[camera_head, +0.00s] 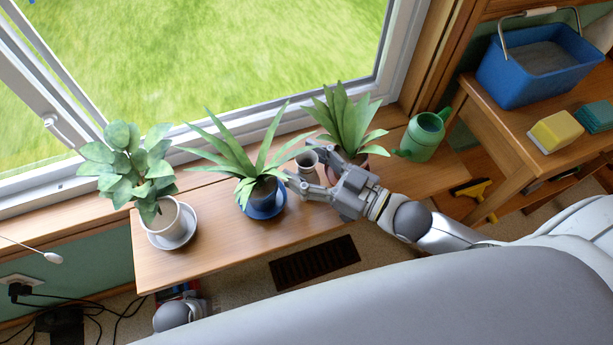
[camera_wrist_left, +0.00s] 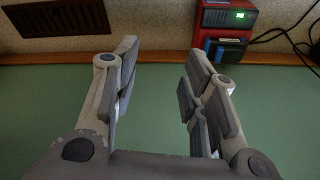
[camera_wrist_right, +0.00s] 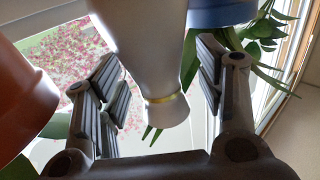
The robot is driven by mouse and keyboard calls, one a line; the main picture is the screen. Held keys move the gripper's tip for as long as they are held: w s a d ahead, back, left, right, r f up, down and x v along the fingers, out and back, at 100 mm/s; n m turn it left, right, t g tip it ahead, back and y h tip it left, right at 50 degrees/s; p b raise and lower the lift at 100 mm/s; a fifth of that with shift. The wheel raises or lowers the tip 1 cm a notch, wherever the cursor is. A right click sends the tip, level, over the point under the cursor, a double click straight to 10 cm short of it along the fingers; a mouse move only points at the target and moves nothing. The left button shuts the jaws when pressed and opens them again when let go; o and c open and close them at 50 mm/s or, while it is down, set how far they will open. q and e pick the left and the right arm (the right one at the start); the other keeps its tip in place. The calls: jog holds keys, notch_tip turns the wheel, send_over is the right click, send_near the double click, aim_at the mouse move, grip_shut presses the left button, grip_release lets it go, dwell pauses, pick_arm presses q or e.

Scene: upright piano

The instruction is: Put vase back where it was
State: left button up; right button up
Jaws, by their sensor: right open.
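The vase (camera_head: 307,166) is small and pale grey. It stands on the wooden window shelf (camera_head: 215,250), between the middle and right plants. In the right wrist view the vase (camera_wrist_right: 145,45) is smooth, with a yellow band near its narrow neck, and appears inverted. My right gripper (camera_head: 314,174) is open at the vase, with one finger on each side. In the right wrist view gaps show between the vase and the fingers of my right gripper (camera_wrist_right: 157,65). My left gripper (camera_wrist_left: 163,68) is open and empty, facing a green wall below the shelf.
A leafy plant (camera_head: 128,165) stands left; a green watering can (camera_head: 425,135) stands right. The shelf between the left and middle plants is clear.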

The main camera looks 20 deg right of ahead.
jog(key=c, duration=1.3)
